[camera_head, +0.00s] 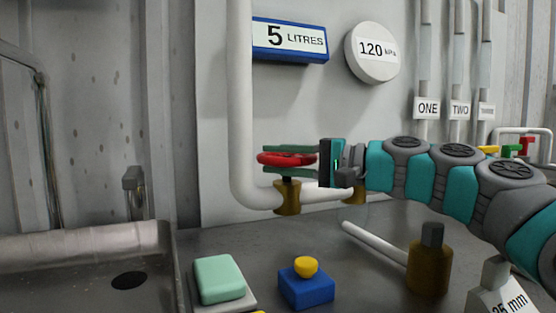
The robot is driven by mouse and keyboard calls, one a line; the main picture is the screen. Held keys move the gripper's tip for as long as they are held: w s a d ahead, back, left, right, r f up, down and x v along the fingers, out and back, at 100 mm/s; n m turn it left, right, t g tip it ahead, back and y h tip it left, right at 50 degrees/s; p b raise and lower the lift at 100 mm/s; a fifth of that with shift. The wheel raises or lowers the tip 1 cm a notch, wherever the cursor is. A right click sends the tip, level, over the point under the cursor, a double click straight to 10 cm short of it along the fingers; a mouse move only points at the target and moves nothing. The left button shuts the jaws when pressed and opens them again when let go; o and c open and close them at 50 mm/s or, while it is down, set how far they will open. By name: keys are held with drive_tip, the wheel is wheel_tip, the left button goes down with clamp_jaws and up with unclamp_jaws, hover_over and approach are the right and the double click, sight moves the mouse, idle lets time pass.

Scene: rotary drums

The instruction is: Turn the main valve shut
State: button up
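The main valve appears to be the red handle (286,159) on a brass body (287,195), set in the white pipe (241,100) near its lower bend. My gripper (288,161) reaches in from the right. One green finger shows along the upper side of the red handle and the other along its lower side. The fingers are apart with the handle between them. I cannot tell whether both press on it. Part of the pipe right of the valve is hidden behind my gripper and arm.
A sink (90,250) is at left. A green block (218,278), a blue box with a yellow button (306,287) and a brass fitting (428,266) with a white lever stand on the bench. Three labelled pipes with small coloured handles (525,146) are at right.

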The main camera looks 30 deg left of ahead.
clamp_jaws()
drive_tip(key=shift+m+t, duration=0.3)
drive_tip(key=shift+t, duration=0.1)
drive_tip(key=shift+s+a+f+m+t+b, duration=0.15)
drive_tip(key=shift+m+t+b, duration=0.15)
drive_tip(key=shift+m+t, duration=0.35)
drive_tip(key=m+t, duration=0.2)
drive_tip(key=t, duration=0.1)
drive_tip(key=m+t, duration=0.1)
drive_tip(key=t, duration=0.1)
drive_tip(key=shift+w+a+h, duration=0.25)
drive_tip(key=shift+a+h, duration=0.05)
drive_tip(key=shift+h, duration=0.1)
drive_tip(key=m+t, duration=0.1)
drive_tip(key=t+h+p, duration=0.1)
drive_tip(key=t, duration=0.1)
drive_tip(key=shift+w+a+r+m, duration=0.1)
drive_tip(key=shift+w+r+m, duration=0.05)
drive_tip(key=shift+r+m, duration=0.15)
drive_tip(key=shift+w+a+f+m+t+h+p, duration=0.15)
drive_tip(key=shift+m+t+h+p, duration=0.3)
drive_tip(key=shift+m+t+h, duration=0.55)
drive_tip(key=shift+w+d+f+m+t+h+p, duration=0.1)
drive_tip(key=shift+w+m+t+h+p, duration=0.15)
drive_tip(key=shift+m+t+h+p, duration=0.6)
drive_tip(key=shift+w+a+r+m+t+h, duration=0.1)
drive_tip(key=shift+m+t+h, duration=0.3)
drive_tip(key=shift+t, duration=0.4)
